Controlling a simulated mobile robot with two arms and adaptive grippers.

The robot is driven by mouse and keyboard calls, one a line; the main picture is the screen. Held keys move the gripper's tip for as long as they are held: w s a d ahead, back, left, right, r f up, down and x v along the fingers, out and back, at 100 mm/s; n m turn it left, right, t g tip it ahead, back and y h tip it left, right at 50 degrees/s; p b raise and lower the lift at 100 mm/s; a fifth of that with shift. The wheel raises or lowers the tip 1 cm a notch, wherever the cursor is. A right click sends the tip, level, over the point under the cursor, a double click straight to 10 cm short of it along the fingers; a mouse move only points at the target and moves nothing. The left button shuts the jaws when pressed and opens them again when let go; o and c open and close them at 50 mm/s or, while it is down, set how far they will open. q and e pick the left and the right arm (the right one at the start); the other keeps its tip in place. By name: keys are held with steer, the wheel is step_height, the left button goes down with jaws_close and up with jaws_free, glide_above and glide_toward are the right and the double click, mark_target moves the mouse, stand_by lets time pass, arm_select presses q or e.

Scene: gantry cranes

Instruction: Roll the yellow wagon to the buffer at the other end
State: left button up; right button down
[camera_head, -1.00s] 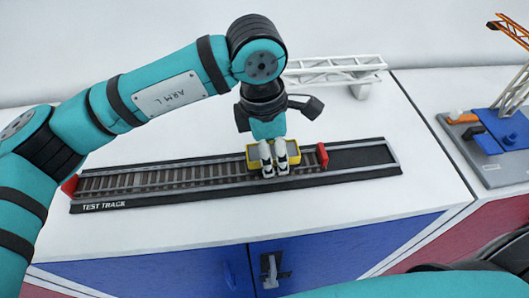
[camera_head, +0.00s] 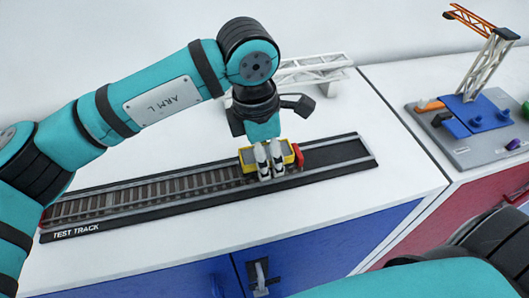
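The yellow wagon (camera_head: 247,167) stands on the rails of the test track (camera_head: 150,195), near the track's right end. Its right end is at the red buffer (camera_head: 298,155); it looks touching or nearly so. My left gripper (camera_head: 270,172) points down at the wagon, its two pale fingertips close together and covering the middle of the wagon's near side. Whether the fingers pinch the wagon or only rest against it is hidden. My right gripper is out of view.
A white lattice crane piece (camera_head: 310,68) lies behind the track. A second crane on a grey base (camera_head: 462,150) stands on the red cabinet at right. The white top (camera_head: 390,150) right of the track is clear. Part of my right arm shows at bottom right.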

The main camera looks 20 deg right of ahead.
arm_select(q)
steer(key=o, duration=0.4)
steer(key=shift+w, duration=0.2)
steer(key=shift+o, duration=0.2)
steer(key=shift+s, duration=0.1)
steer(key=shift+r, duration=0.3)
step_height(320, 180, up, 19)
steer(key=a+p, duration=0.1)
steer(key=p, duration=0.4)
steer(key=shift+a+r, duration=0.15)
steer(key=shift+r, duration=0.1)
